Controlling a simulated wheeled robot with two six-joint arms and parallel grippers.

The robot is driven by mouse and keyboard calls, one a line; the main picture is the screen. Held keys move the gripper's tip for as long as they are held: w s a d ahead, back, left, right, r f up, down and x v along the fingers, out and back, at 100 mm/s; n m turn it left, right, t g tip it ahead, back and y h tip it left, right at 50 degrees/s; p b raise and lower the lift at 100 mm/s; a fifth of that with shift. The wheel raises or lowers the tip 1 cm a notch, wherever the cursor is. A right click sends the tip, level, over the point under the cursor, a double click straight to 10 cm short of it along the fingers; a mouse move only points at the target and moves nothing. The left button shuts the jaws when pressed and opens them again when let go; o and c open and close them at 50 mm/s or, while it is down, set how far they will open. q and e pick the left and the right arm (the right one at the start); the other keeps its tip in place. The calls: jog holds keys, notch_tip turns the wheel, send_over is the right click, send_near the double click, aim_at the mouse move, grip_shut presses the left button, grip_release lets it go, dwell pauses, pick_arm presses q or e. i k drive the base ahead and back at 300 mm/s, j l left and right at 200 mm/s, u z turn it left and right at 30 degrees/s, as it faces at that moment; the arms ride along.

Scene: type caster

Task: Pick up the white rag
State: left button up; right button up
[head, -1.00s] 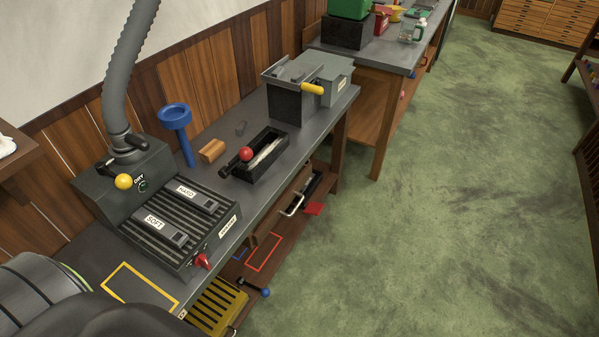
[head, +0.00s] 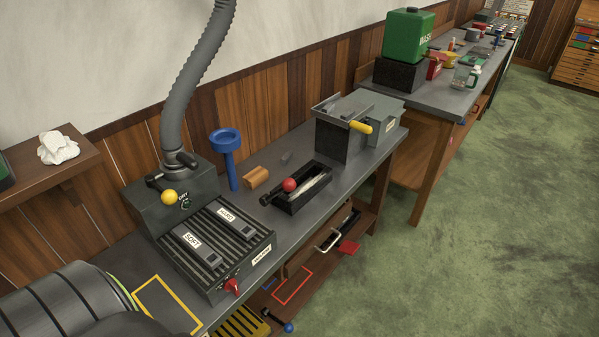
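The white rag (head: 58,147) lies crumpled on a brown wooden wall shelf (head: 75,166) at the left of the head view. Nothing touches it from above. Neither of my grippers shows in the head view, so I cannot see whether they are open or shut.
A dark grey workbench (head: 262,222) holds a machine with a ribbed hose (head: 184,95), a blue funnel stand (head: 227,155), a wooden block (head: 256,177) and a black tray (head: 297,203). A second bench (head: 447,97) carries a green wash tank (head: 405,35). The green floor (head: 480,240) at right is clear.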

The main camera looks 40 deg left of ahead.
aim_at(55, 148)
jog(key=u, duration=2.45)
